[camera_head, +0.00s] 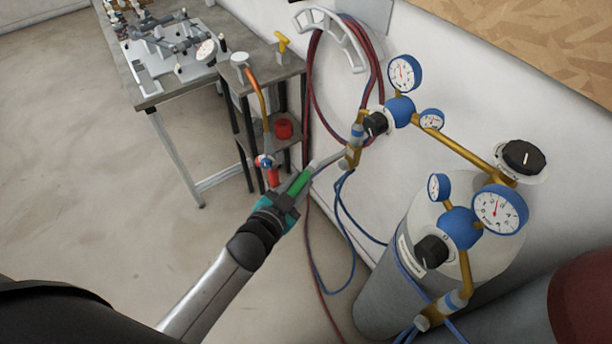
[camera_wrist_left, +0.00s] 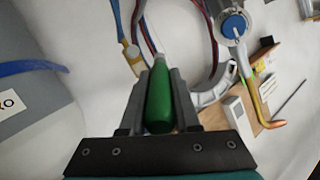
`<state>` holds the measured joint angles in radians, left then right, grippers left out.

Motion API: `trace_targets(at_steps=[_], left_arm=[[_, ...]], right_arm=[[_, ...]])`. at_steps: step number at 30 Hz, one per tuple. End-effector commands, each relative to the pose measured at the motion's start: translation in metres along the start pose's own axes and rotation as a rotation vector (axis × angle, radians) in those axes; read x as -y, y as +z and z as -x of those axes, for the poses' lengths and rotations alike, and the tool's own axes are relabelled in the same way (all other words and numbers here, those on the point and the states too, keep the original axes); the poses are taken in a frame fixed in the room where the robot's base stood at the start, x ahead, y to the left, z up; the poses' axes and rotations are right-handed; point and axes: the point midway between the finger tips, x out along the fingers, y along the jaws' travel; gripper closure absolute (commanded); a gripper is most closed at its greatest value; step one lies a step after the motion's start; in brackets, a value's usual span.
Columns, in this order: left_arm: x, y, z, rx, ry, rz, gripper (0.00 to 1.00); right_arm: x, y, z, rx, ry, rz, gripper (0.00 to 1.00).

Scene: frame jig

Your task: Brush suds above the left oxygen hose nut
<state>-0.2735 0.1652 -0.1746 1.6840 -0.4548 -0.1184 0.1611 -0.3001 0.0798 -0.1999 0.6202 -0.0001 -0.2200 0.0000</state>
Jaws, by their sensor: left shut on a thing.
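My left gripper (camera_head: 288,195) is shut on the green handle of a brush (camera_head: 300,182). In the left wrist view the handle (camera_wrist_left: 159,100) lies between the two grey fingers of my gripper (camera_wrist_left: 157,95). The brush's pale end points up and right, close to the brass left hose nut (camera_head: 347,163) under the left regulator (camera_head: 400,110); I cannot tell whether they touch. A blue hose hangs from this nut. In the left wrist view a brass fitting (camera_wrist_left: 133,53) with a blue hose shows just left of the brush end. My right gripper is not in view.
A grey cylinder (camera_head: 385,290) with a second regulator (camera_head: 460,228) stands at the right. Red and blue hoses hang on a white wall hook (camera_head: 330,25). A torch (camera_head: 264,110) hangs at a small shelf stand holding a red pot (camera_head: 284,129). A workbench (camera_head: 150,92) stands behind.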

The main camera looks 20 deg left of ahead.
Motion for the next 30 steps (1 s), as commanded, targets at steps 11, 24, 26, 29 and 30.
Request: trace_targets(at_steps=[11,24,26,29,30], left_arm=[[-0.014,-0.017,-0.032,-0.003,0.0,0.002,1.0],[-0.026,-0.031,-0.059,-0.002,0.0,0.0,1.0],[-0.027,-0.032,-0.059,-0.002,0.001,0.0,1.0],[-0.027,-0.032,-0.06,-0.001,0.001,0.0,1.0],[-0.027,-0.032,-0.06,-0.001,0.001,0.0,1.0]], right_arm=[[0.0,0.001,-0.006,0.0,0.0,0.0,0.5],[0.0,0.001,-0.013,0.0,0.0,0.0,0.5],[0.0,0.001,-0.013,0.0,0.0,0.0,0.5],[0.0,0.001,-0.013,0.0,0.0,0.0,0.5],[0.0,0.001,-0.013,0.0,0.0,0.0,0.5]])
